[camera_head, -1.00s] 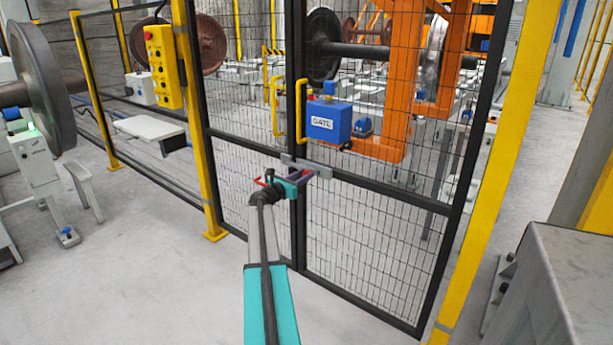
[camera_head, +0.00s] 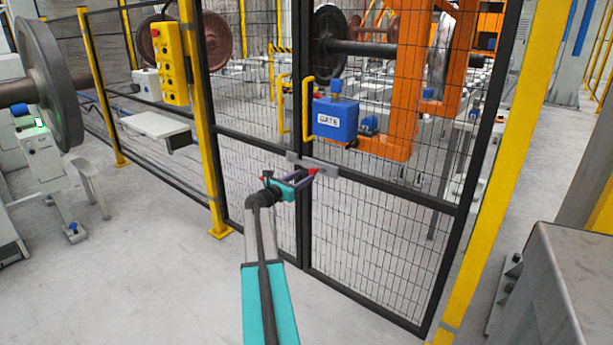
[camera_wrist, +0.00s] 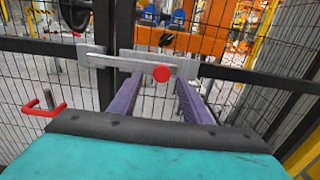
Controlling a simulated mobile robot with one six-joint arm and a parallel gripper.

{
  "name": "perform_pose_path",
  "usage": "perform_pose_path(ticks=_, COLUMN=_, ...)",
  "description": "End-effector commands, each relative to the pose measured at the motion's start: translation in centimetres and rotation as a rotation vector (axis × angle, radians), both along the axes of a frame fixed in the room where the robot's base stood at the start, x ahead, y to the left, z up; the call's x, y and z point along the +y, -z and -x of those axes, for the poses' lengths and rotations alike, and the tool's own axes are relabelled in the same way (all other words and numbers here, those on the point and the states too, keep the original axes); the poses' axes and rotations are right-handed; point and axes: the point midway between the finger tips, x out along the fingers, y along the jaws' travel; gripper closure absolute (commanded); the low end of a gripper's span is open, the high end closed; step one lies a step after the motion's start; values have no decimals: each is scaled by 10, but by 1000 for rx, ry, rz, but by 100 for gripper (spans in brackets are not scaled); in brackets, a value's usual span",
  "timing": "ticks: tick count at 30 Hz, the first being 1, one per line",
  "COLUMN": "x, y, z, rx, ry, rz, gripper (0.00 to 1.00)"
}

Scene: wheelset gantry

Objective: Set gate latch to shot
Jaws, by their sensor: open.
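The gate latch is a grey sliding bar (camera_wrist: 115,62) across the meeting frames of the two mesh gate leaves; it also shows in the head view (camera_head: 325,168). A round red knob (camera_wrist: 162,73) stands out from the bar. My gripper (camera_wrist: 160,88) is open, with its two purple fingers pointing at the bar. In the wrist view the knob lies between the fingertips, with gaps on both sides. I cannot tell how deep the fingers reach around it. In the head view my gripper (camera_head: 303,178) is at the latch and partly covers it.
A red U-shaped handle (camera_wrist: 42,106) is left of my gripper. Yellow gate handles (camera_head: 308,110) and a blue GATE box (camera_head: 335,119) are above the latch. A yellow button box (camera_head: 171,64) hangs at left. A grey block (camera_head: 575,285) stands at right. Floor before the gate is clear.

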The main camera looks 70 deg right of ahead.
Motion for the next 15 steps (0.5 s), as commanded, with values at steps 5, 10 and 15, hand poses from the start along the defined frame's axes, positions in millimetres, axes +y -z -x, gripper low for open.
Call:
perform_pose_path(ticks=5, x=27, y=0, z=-6, rx=0, ry=-3, rz=0, gripper=56)
perform_pose_path(ticks=10, x=50, y=0, z=-12, rx=0, ry=-3, rz=-1, gripper=56)
perform_pose_path(ticks=15, x=72, y=0, z=-17, rx=0, ry=-2, rz=0, gripper=56)
